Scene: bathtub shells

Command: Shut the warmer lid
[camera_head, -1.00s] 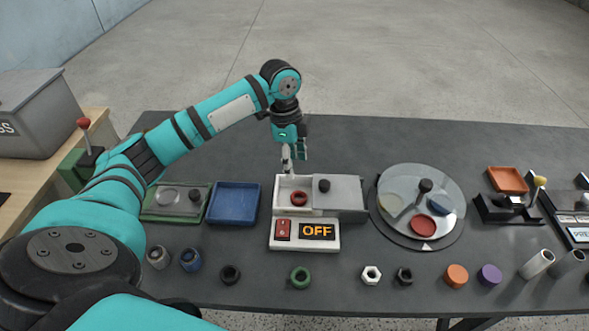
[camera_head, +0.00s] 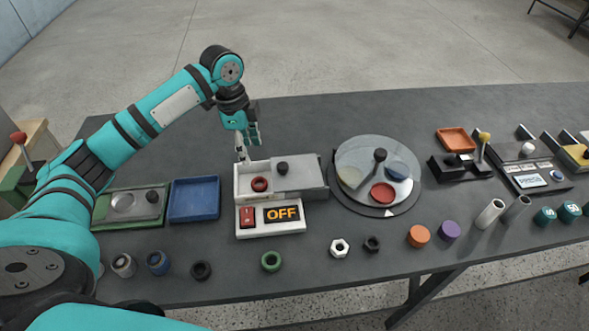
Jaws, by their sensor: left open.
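The warmer is a white box (camera_head: 240,185) with a red switch and a display reading OFF (camera_head: 281,214) at its front. Its grey sliding lid (camera_head: 308,178) with a black knob (camera_head: 282,168) is slid to the right, so the left part of the box is open. A red ring (camera_head: 260,184) lies in that open part. My left gripper (camera_head: 247,148) is open and points down by the back left edge of the box, left of the knob. It holds nothing; I cannot tell whether it touches the box. My right gripper is not in view.
A blue tray (camera_head: 194,201) and a green-framed case (camera_head: 130,207) stand left of the warmer. A round turntable (camera_head: 378,175) stands close on its right. Loose rings and nuts line the table's front. The table behind the warmer is clear.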

